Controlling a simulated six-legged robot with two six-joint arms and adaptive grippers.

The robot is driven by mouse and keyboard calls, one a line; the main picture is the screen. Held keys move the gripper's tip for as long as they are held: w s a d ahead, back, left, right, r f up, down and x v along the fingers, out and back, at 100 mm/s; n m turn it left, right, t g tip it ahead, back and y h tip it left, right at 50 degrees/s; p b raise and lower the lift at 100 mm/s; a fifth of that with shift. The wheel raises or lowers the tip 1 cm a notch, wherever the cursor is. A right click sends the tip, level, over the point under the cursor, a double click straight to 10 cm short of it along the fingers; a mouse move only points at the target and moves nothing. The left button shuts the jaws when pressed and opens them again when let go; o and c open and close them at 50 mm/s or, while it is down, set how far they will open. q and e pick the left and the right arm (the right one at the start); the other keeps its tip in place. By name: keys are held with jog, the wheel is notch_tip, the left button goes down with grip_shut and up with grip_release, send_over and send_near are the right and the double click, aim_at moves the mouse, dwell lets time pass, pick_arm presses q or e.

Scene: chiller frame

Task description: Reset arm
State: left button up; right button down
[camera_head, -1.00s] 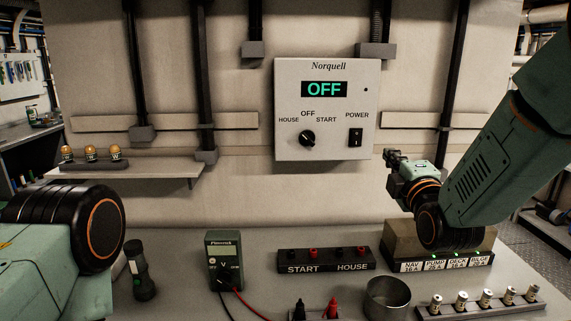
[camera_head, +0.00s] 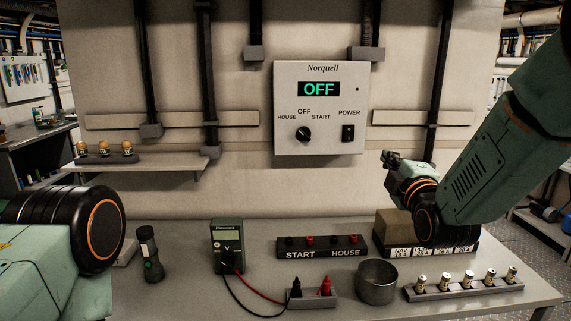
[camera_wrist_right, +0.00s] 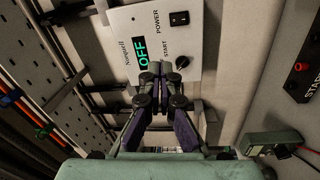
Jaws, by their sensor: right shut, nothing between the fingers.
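My right arm comes in from the right in the head view, its gripper (camera_head: 392,160) in front of the wall, right of and below the Norquell control box (camera_head: 318,150). In the right wrist view the gripper (camera_wrist_right: 160,72) is shut and empty, its fingertips together, with the control box (camera_wrist_right: 205,55) beyond them. The box display reads OFF; it has a rotary knob (camera_head: 303,134) and a power switch (camera_head: 348,133). Part of my left arm shows at the lower left; its gripper is out of view.
The bench (camera_head: 190,300) holds a flashlight (camera_head: 150,254), a multimeter (camera_head: 227,245), a START/HOUSE terminal block (camera_head: 320,247), a metal cup (camera_head: 377,282) and a fuse rack (camera_head: 464,290). A labelled breaker block (camera_head: 463,248) sits below my right arm. A shelf (camera_head: 140,165) holds amber lamps.

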jog(key=s+f+m+g+b, duration=0.2)
jog(key=s+f+m+g, duration=0.3)
jog(key=f, duration=0.7)
jog(key=s+f+m+g+b, duration=0.15)
jog(key=s+f+m, duration=0.25)
jog(key=s+f, duration=0.55)
jog(key=s+f+m+g+b, duration=0.1)
jog(key=s+f+m+g, duration=0.35)
jog(key=f, duration=0.95)
pick_arm(q)
notch_tip(320, 180, down, 11)
jog(key=b, duration=0.6)
jog(key=shift+w+b, duration=0.3)
jog(key=shift+b, duration=0.05)
pick_arm(e)
jog(key=s+f+m+g, duration=0.1)
jog(key=s+f+g, duration=0.3)
jog(key=s+f, duration=0.6)
jog(key=s+f+m+g, duration=0.2)
jog(key=s+f+g, duration=0.2)
jog(key=s+f, duration=0.6)
jog(key=s, duration=0.8)
jog(key=shift+s+d+f+h, duration=0.25)
jog(key=shift+s+d+h, duration=0.05)
jog(key=shift+s, duration=0.1)
pick_arm(q)
jog(key=shift+c, duration=0.3)
pick_arm(e)
jog(key=shift+w, duration=0.1)
